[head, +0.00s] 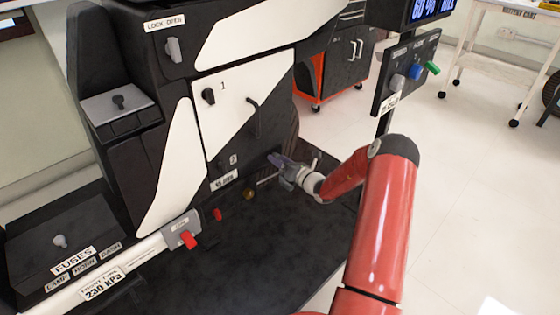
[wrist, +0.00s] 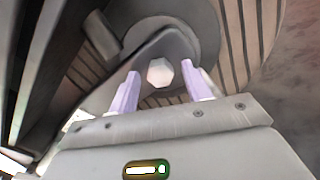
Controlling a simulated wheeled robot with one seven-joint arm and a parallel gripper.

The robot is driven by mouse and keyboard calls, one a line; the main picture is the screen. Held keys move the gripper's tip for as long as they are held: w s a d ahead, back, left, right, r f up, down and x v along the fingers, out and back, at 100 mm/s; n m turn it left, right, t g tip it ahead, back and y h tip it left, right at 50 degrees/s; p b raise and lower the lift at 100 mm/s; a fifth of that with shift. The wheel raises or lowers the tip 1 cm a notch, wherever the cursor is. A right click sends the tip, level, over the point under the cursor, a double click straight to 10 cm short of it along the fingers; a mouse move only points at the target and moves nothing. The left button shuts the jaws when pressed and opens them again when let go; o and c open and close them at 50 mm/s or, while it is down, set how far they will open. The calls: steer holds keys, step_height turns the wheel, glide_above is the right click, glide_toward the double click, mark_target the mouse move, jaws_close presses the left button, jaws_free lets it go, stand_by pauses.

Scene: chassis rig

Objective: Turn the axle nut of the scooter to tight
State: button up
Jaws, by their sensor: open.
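The axle nut (wrist: 159,72) is a pale, six-sided head in the wrist view. It sits on a dark grey bracket (wrist: 150,52) in front of a round hub. My gripper (wrist: 160,78) is open, with one lilac finger on each side of the nut. A gap shows between each finger and the nut, and I cannot tell how deep the fingers reach. In the head view my gripper (head: 275,159) is at the lower right side of the black and white scooter body (head: 228,115). The nut is hidden there by the gripper.
A black platform (head: 270,255) lies below the gripper. A post-mounted panel (head: 408,72) with coloured knobs stands to the right. The floor (head: 470,180) at right is clear.

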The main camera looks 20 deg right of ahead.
steer(key=v, duration=0.7)
steer(key=shift+s+d, duration=0.15)
steer(key=shift+s, duration=0.2)
